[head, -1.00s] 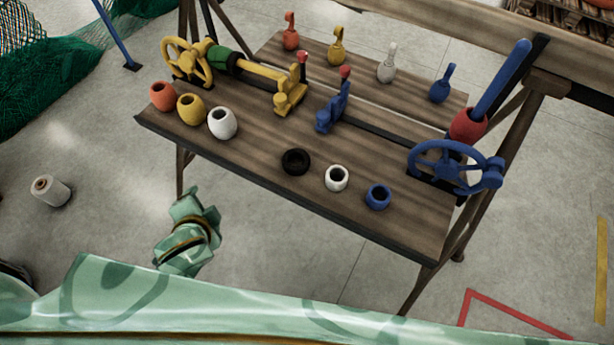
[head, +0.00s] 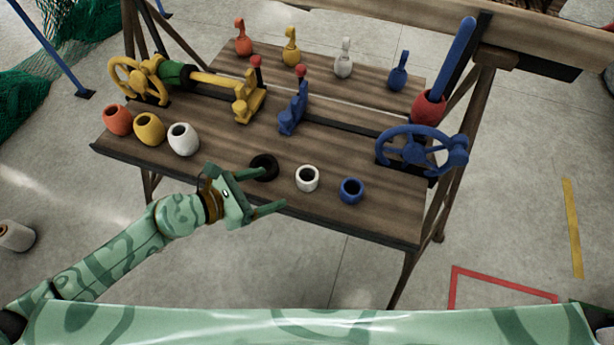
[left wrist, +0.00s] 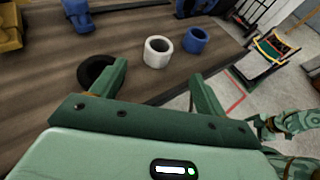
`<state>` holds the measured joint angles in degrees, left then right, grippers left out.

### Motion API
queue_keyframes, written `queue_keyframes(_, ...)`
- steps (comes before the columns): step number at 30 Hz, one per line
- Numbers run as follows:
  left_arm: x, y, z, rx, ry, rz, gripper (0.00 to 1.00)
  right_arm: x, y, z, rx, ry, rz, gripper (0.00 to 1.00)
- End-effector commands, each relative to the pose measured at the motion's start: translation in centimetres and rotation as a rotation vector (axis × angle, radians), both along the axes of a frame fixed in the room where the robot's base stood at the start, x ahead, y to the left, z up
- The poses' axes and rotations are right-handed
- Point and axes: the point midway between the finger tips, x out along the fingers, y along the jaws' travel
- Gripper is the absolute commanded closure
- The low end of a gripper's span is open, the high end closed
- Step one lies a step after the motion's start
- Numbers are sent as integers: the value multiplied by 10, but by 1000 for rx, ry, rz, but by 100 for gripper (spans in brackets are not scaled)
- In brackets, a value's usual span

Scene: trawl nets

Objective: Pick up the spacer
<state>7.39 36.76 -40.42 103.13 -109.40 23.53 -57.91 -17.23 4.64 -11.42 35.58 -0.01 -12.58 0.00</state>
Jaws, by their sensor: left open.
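Three short ring-shaped pieces that could be the spacer stand in a row near the bench's front edge: a black one (head: 263,174), a white one (head: 307,185) and a blue one (head: 351,197). My left gripper (head: 266,190) is open and empty, its fingers pointing toward the black ring and the front edge. In the left wrist view the black ring (left wrist: 88,72) is partly hidden behind the left finger. The white ring (left wrist: 157,44) lies ahead between the fingertips, apart from them, with the blue ring (left wrist: 196,34) beyond. A green arm part, likely my right gripper (left wrist: 268,126), shows there unclearly.
The wooden bench (head: 230,150) also holds red (head: 118,120), yellow (head: 149,128) and white (head: 183,139) barrel-shaped pieces. A yellow clamp (head: 245,97), a blue clamp (head: 293,112) and a blue handwheel (head: 420,148) stand farther back. Several handled pieces line the rear.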

Motion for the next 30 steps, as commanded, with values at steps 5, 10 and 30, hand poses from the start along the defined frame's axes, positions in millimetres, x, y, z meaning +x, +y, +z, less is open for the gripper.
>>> queue_keyframes(5, 23, -35, -18, -5, 3, 1, 26, -2, 0, -7, -1, 6, 1, 11)
queue_keyframes(10, 34, -53, -27, -5, 2, 2, 26, -4, 0, -12, -1, 9, 1, 11)
queue_keyframes(30, 63, -93, -52, -5, 2, 3, 26, -10, 0, -31, 1, 23, 1, 11)
